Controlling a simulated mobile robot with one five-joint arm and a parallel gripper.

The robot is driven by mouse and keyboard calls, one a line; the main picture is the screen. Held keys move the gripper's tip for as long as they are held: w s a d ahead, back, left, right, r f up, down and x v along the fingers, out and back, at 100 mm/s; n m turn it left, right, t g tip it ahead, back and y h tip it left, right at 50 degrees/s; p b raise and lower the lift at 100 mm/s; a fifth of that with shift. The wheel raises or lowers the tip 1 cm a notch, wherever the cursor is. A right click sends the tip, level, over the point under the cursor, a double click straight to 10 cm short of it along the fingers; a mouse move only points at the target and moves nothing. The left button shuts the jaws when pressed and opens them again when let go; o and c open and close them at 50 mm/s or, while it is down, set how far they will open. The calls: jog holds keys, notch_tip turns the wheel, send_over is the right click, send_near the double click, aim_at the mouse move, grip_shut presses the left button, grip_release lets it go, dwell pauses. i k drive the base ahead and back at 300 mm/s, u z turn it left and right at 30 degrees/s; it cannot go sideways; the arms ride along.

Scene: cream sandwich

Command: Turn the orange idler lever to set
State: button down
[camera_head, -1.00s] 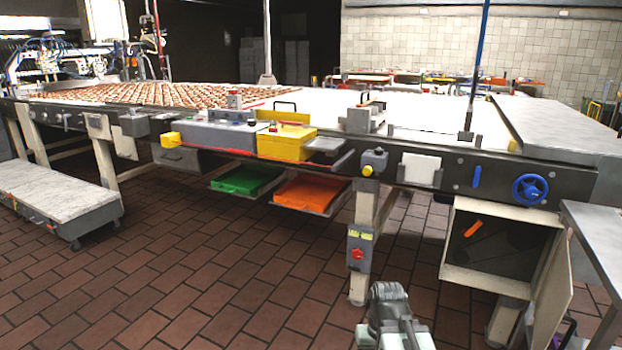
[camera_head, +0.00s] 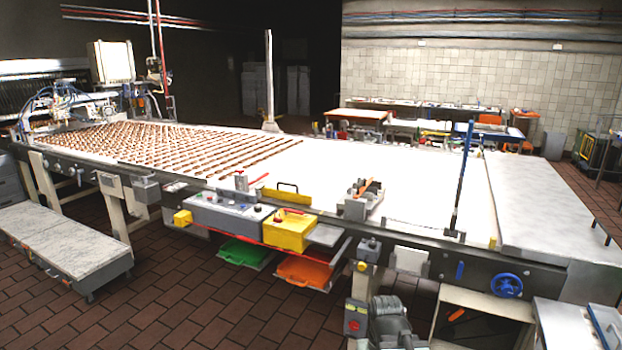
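The orange idler lever (camera_head: 456,314) shows as a small tilted bar inside the open dark compartment (camera_head: 480,325) under the right end of the conveyor. The compartment's lower part is cut off by the bottom edge of the picture. My arm (camera_head: 388,318) shows at the bottom centre, left of the compartment. The fingers of my gripper cannot be made out, and nothing is seen touching the lever.
A blue handwheel (camera_head: 507,285) and a blue handle (camera_head: 460,271) sit on the conveyor side above the compartment. A post with a red button (camera_head: 353,325) stands beside my arm. A grey table (camera_head: 570,325) is at the right.

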aim_at(454, 316)
jog(key=u, duration=1.45)
jog(key=k, duration=1.8)
jog(key=z, duration=1.75)
jog(key=i, duration=1)
jog(key=z, duration=0.05)
